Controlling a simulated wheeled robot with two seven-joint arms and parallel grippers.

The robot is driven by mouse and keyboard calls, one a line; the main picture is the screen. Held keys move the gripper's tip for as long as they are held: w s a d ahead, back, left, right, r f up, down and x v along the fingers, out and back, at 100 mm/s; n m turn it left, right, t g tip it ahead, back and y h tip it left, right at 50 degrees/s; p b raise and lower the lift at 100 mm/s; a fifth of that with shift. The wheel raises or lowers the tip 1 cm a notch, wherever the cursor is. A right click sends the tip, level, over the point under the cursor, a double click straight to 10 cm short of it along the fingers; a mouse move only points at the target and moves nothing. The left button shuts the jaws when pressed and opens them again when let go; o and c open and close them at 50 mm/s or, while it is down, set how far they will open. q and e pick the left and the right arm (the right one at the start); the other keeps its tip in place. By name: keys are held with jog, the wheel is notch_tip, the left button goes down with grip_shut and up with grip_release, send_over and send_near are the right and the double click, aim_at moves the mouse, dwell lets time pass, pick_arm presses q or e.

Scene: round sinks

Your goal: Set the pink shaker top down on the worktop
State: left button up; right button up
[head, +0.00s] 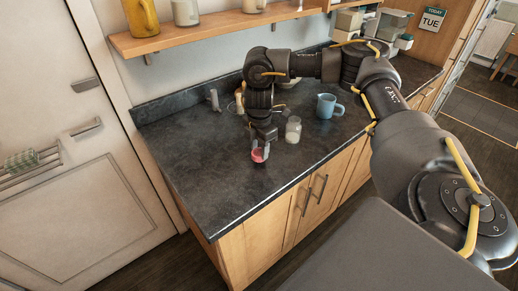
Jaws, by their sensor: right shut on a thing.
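The pink shaker top (258,155) is between the fingers of my right gripper (261,147), near the front part of the dark worktop (205,175). The gripper points down and is shut on it, hiding part of it. Whether the top touches the worktop or hangs just above it, I cannot tell. My right arm reaches in from the right of the head view. My left gripper is not in view.
A white-and-clear jar (293,130) stands close to the right of the gripper. A blue mug (328,106) stands behind it to the right. Behind the arm are partly hidden items and a small grey object (214,100). The left worktop is bare. A wooden shelf (200,34) hangs above.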

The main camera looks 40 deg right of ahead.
jog(key=shift+f+b, duration=0.45)
jog(key=shift+f, duration=0.15)
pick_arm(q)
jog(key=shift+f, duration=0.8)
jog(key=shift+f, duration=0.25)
pick_arm(e)
jog(key=shift+f, duration=0.6)
jog(key=o, duration=1.4)
jog(key=shift+c, duration=0.2)
jog(key=shift+r, duration=0.2)
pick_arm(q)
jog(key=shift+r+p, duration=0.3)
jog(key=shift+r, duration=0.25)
pick_arm(e)
notch_tip(320, 180, up, 11)
jog(key=shift+f, duration=0.2)
